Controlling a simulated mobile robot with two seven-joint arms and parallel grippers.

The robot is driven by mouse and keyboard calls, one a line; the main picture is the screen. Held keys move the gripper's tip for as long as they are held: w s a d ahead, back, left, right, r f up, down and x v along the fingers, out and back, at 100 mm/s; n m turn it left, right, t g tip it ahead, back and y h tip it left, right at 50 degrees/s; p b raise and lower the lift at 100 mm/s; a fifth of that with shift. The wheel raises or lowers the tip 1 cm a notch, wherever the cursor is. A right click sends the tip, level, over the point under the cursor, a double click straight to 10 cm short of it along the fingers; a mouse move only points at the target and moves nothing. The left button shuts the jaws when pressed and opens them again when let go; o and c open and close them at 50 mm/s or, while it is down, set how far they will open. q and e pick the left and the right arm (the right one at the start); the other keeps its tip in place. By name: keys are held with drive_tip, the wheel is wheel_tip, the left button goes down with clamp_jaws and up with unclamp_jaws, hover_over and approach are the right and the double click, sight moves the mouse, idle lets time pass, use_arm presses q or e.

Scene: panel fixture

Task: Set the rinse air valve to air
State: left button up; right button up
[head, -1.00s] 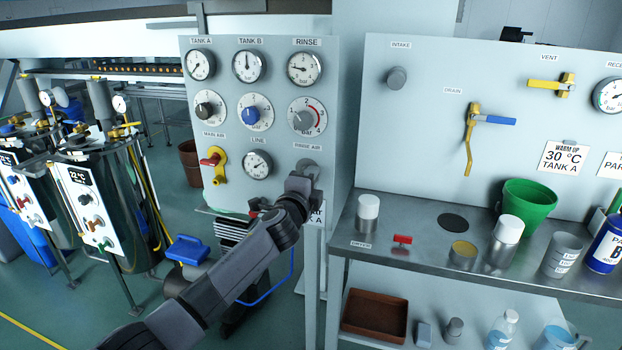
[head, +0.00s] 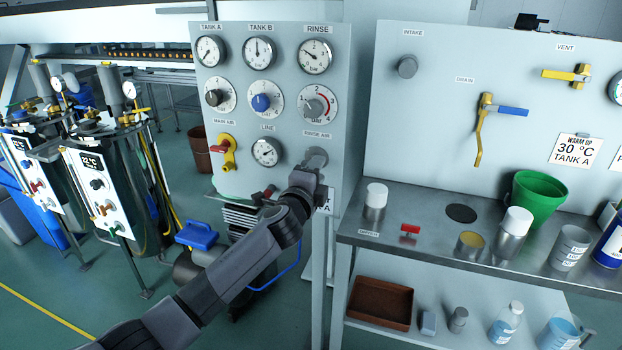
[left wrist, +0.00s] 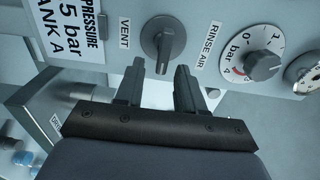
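The rinse air valve is a grey round knob with a raised bar handle (left wrist: 163,42) in the left wrist view. A VENT label (left wrist: 125,33) is on its left and a RINSE AIR label (left wrist: 207,45) on its right. The bar's end points down the picture, towards my gripper. My left gripper (left wrist: 160,72) is open, with one fingertip on each side of the bar's end. Gaps show on both sides; I see no clear contact. In the head view the knob (head: 315,158) is partly hidden by my left gripper (head: 304,178). My right gripper is not in view.
A steel shelf (head: 420,215) with cups and a green bucket (head: 539,198) stands right of the panel. A pressure sign (left wrist: 72,33) hangs near the knob.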

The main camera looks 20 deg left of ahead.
use_arm(q)
drive_tip(key=shift+s+a, duration=0.1)
drive_tip(key=shift+s, duration=2.2)
drive_tip(key=s+d+f+n+g+h+p, duration=0.15)
drive_tip(key=s+f+n+g, duration=0.4)
drive_tip(key=s+f, duration=0.95)
drive_tip(key=s+a+f+n+g, duration=0.1)
drive_tip(key=s+f+n, duration=0.3)
drive_tip(key=s, duration=0.6)
drive_tip(key=s+a+f+n+g+p, duration=0.1)
drive_tip(key=s+f+n, duration=0.4)
drive_tip(key=s, duration=0.5)
drive_tip(key=shift+s+a+n+p, duration=0.15)
drive_tip(key=shift+a+n+p, duration=0.25)
drive_tip(key=shift+n, duration=0.45)
